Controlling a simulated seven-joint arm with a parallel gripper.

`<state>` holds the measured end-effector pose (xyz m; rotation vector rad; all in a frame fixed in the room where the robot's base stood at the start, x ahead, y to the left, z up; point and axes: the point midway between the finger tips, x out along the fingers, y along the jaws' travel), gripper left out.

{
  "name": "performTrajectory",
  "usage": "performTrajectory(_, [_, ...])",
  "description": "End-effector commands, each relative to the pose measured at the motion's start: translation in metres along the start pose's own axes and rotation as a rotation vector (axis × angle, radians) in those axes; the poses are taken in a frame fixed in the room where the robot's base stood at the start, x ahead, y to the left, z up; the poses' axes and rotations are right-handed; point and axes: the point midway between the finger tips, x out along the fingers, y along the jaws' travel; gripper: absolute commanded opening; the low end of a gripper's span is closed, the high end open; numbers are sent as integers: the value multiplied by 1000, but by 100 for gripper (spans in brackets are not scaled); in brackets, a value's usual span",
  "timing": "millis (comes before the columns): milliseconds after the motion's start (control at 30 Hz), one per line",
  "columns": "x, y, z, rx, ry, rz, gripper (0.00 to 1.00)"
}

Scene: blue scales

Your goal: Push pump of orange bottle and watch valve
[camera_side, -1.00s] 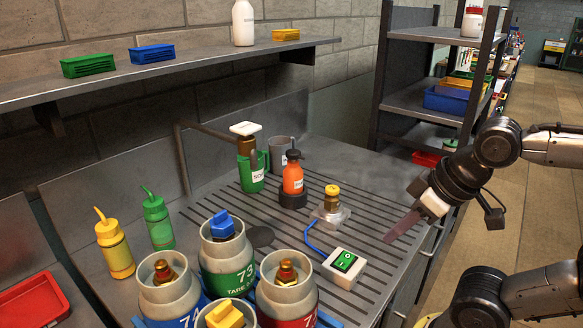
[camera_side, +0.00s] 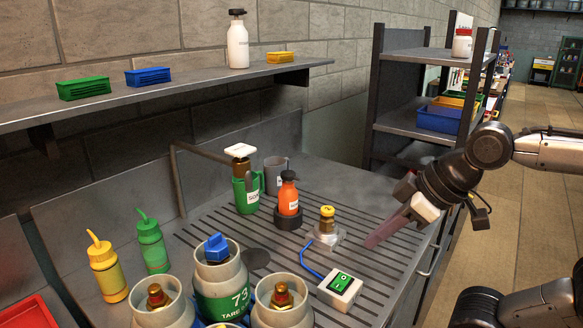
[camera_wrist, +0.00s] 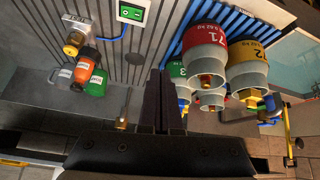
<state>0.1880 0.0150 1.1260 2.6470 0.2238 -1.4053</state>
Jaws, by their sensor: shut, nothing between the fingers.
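The orange bottle (camera_side: 288,197) with a black pump top (camera_side: 288,175) stands in a dark round base on the slatted bench. The brass valve (camera_side: 327,219) with a yellow cap stands on a clear block just right of it. My gripper (camera_side: 372,243) is shut and empty, in the air to the right of the valve, apart from both. In the wrist view the shut fingers (camera_wrist: 158,100) point up the picture. The orange bottle (camera_wrist: 87,62) and the valve (camera_wrist: 76,38) show to their left there.
A white switch box (camera_side: 339,290) with a green switch sits in front of the valve, joined by a blue cable. A green jug (camera_side: 247,192) stands left of the bottle. Gas cylinders (camera_side: 222,280) crowd the front. A shelf (camera_side: 150,95) runs above the bench.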

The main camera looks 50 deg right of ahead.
Motion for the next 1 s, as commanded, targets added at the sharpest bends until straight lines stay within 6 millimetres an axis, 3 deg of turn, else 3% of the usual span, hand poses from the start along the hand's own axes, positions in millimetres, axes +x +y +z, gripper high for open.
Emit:
performTrajectory(100, [-9,5,-59,-70,77,-30,0])
performTrajectory(267, [-8,32,-134,-110,157,-34,0])
performTrajectory(400, [4,71,-188,-107,207,-18,0])
performTrajectory(533, [20,119,-226,-81,242,8,0])
performTrajectory(633, [37,161,-244,-40,255,30,0])
performTrajectory(767, [60,215,-251,37,256,56,0])
performTrajectory(900, [83,260,-240,121,230,73,0])
performTrajectory(1000, [96,279,-226,160,203,78,0])
